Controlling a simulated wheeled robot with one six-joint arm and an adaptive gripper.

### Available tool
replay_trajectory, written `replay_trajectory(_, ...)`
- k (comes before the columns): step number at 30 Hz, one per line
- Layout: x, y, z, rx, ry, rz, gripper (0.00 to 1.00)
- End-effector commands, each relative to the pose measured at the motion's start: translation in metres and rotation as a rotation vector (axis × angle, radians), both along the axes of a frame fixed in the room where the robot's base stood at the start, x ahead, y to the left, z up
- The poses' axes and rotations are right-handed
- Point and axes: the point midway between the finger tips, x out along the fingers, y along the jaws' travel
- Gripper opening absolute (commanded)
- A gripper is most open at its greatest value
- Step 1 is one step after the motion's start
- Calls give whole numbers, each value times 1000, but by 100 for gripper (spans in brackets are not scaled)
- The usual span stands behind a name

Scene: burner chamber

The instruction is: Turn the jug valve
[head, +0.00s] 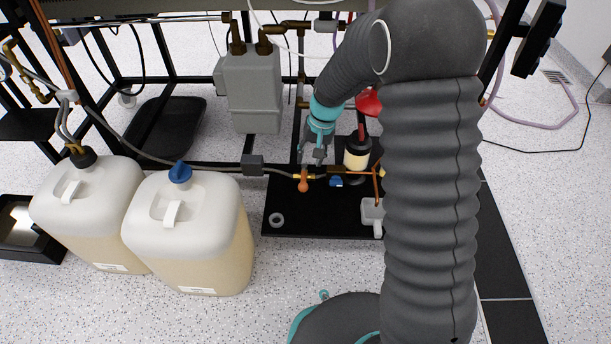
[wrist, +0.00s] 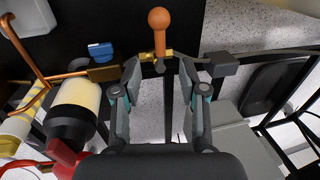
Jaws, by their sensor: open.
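A brass valve with an orange, ball-ended handle (head: 303,183) sits on the low pipe line above the black tray. In the wrist view its handle (wrist: 159,30) points toward the top, just beyond my fingertips. A second valve with a blue handle (head: 336,182) lies to its right; in the wrist view it is upper left (wrist: 101,50). No label shows which one is the jug valve. My gripper (head: 318,158) is just above the orange-handled valve, its fingers open and empty. In the wrist view my gripper (wrist: 160,72) has its two fingers either side of the valve's centreline.
Two large white jugs (head: 190,225) stand on the left floor. A black-capped cylinder (head: 357,157), copper tubing and a small white jug (head: 372,213) crowd the right. A grey box (head: 251,90) and black frame bars stand behind. A ring (head: 277,219) lies on the black tray (head: 315,222).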

Motion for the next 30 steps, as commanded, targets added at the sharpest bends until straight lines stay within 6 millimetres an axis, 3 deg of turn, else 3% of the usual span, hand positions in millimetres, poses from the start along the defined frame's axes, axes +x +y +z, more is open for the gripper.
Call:
replay_trajectory(6,-1,8,-43,-1,4,-1,42)
replay_trajectory(12,0,14,-68,0,1,-1,42)
replay_trajectory(18,0,16,-79,0,1,0,42)
replay_trajectory(26,0,16,-80,0,0,0,42)
replay_trajectory(27,0,16,-80,0,0,0,40)
replay_trajectory(30,0,16,-80,0,0,-1,15)
